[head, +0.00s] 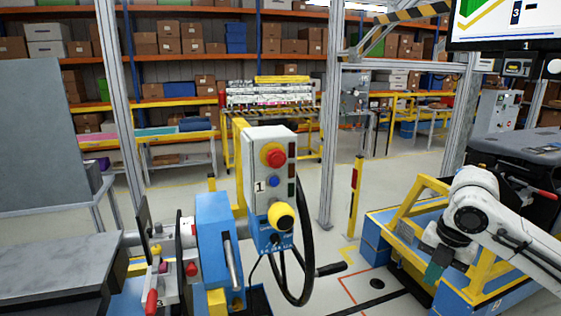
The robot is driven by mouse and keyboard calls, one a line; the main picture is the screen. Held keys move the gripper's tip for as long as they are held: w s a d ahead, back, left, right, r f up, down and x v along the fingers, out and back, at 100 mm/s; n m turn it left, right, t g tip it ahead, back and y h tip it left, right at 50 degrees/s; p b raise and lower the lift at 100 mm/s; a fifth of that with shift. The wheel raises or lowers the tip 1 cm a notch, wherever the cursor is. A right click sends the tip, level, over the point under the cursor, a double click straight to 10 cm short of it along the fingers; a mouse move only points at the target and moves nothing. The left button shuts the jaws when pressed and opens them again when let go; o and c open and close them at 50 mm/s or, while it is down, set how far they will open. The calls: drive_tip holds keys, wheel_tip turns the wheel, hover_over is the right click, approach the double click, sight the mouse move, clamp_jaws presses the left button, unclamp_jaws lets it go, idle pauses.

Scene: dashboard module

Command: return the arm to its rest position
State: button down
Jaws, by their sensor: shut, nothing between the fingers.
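My white arm enters from the right edge and bends down at its joint. My gripper (434,271) is at its lower end, pointing down in front of a blue and yellow frame (475,285). Its dark greenish tip is small; it looks shut and empty. I cannot tell whether it touches the frame behind it. The grey control box (262,190), marked 1, stands left of the gripper and well apart from it. It has a red button on a yellow ring, a blue button and a yellow knob.
A dark machine (515,160) is at the right. A grey worktop (60,262) is at the left. Open floor lies behind.

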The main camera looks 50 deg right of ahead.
drive_tip(key=w+a+r+m+t+y, duration=0.1)
drive_tip(key=w+a+m+t, duration=0.15)
drive_tip(key=w+a, duration=0.7)
drive_tip(key=w+a+r+m+t+y, duration=0.15)
drive_tip(key=w+a+t, duration=0.35)
drive_tip(key=w, duration=0.8)
drive_tip(key=w+a+f+m, duration=0.2)
drive_tip(key=a+f+m, duration=0.25)
drive_tip(key=a, duration=0.45)
drive_tip(key=s+a+f+m+g, duration=0.4)
drive_tip(key=s+a+f+m, duration=0.45)
drive_tip(key=f, duration=0.65)
drive_tip(key=s+f+m+g+h, duration=0.1)
drive_tip(key=s+f+g, duration=0.1)
drive_tip(key=s, duration=0.6)
drive_tip(key=s+d+f+g+h, duration=0.1)
drive_tip(key=s+f+g, duration=0.1)
drive_tip(key=s+f, duration=0.3)
drive_tip(key=s, duration=0.4)
drive_tip(key=shift+f+m, duration=0.3)
drive_tip(key=shift+m, duration=0.1)
drive_tip(key=shift+d, duration=0.1)
